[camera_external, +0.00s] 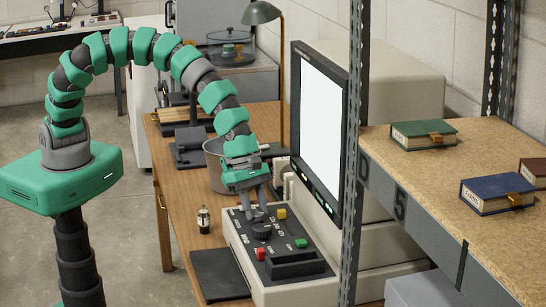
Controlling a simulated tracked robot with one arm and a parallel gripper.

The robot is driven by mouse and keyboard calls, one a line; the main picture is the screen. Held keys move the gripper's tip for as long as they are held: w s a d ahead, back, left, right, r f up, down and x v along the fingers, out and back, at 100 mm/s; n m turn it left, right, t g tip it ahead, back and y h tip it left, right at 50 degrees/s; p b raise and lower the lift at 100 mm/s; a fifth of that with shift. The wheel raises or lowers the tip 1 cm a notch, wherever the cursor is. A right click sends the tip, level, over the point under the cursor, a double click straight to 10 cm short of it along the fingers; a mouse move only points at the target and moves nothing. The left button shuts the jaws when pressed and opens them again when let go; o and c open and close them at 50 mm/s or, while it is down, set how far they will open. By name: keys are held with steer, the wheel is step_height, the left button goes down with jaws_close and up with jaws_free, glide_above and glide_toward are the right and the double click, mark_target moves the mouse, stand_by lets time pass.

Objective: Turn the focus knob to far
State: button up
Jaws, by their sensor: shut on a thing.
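The focus knob (262,231) is a dark round knob on the black panel of a light grey control box (248,279). White lettering surrounds it, too small to read. My green arm arches over the desk, and my gripper (257,213) points down at the knob. Its fingers are shut on the knob, covering part of its top. The knob's exact pointing direction cannot be told from here.
A yellow button (282,213), green button (301,243) and red button (261,253) sit around the knob. A lit screen (320,116) stands behind. A small bottle (203,220) and black pad (220,275) are left of the box. A shelf (420,185) with books stands right.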

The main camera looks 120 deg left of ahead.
steer(key=m+b, duration=0.1)
steer(key=b, duration=0.1)
steer(key=m+b, duration=0.1)
steer(key=b, duration=0.2)
steer(key=m+h+b, duration=0.1)
steer(key=m+b, duration=0.1)
steer(key=shift+w+a+f+g+b, duration=0.1)
steer(key=shift+f+g+b, duration=0.15)
steer(key=shift+g+b, duration=0.05)
steer(key=m+g+b, duration=0.1)
steer(key=m+b, duration=0.1)
steer(key=shift+a+m+h, duration=0.15)
steer(key=shift+m+h, duration=0.25)
steer(key=shift+w+r+m+g+h+b, duration=0.1)
steer(key=shift+r+m+g+h+b, duration=0.1)
steer(key=shift+m+b, duration=0.35)
steer(key=shift+w+r+m+g+h+b, duration=0.1)
steer(key=shift+m+g+b, duration=0.15)
steer(key=shift+m, duration=0.5)
steer(key=o, duration=1)
steer(key=shift+c, duration=0.2)
steer(key=p+v, duration=0.2)
steer(key=v, duration=1.1)
steer(key=shift+a+r+p, duration=0.2)
steer(key=shift+r+p, duration=0.05)
steer(key=shift+p, duration=0.1)
